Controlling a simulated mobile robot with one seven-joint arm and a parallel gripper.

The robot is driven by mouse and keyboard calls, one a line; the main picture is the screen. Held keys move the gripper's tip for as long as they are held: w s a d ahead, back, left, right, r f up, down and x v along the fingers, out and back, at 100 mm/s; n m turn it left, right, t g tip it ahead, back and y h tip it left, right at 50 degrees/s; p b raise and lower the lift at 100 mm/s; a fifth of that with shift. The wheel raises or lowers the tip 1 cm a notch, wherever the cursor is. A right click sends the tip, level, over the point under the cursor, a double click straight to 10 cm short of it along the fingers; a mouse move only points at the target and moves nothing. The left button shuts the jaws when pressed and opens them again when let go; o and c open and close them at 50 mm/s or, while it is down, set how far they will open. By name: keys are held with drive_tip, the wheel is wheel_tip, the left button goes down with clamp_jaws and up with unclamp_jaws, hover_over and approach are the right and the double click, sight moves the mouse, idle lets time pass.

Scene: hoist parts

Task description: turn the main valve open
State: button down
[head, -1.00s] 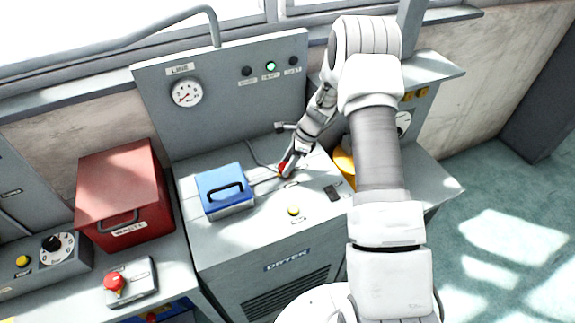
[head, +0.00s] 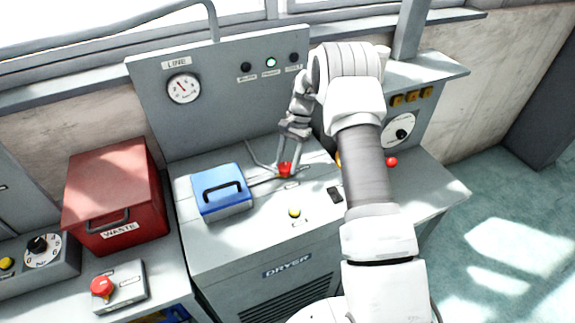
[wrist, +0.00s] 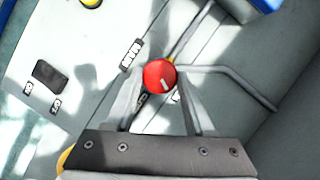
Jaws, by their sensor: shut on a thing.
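The main valve is a red round knob (head: 285,170) on the top of the dryer bench (head: 245,232). My gripper (head: 286,160) comes down from above with its fingers shut on either side of the knob. In the wrist view the red knob (wrist: 159,74) sits between my two fingertips (wrist: 160,92). A white mark on it points down and slightly right in that view. A label reading MAIN (wrist: 131,54) lies beside it. Parts of the panel under the fingers are hidden.
A blue box with a handle (head: 221,191) stands left of the valve, close to thin pipes. A yellow button (head: 294,213) lies in front. The LINE gauge (head: 183,88) and a lit green lamp (head: 271,62) are on the back panel. A red WASTE box (head: 113,195) stands at left.

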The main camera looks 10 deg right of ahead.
drive_tip(key=n+g+h+b, duration=0.1)
drive_tip(key=n, duration=0.3)
drive_tip(key=shift+w+a+n, duration=0.1)
drive_tip(key=shift+n, duration=0.3)
drive_tip(key=shift+h, duration=0.3)
drive_tip(key=shift+c, duration=1.3)
unclamp_jaws()
drive_tip(key=p+v, duration=0.2)
drive_tip(key=v, duration=1.5)
drive_tip(key=shift+w, duration=0.2)
drive_tip(key=shift+r, duration=0.2)
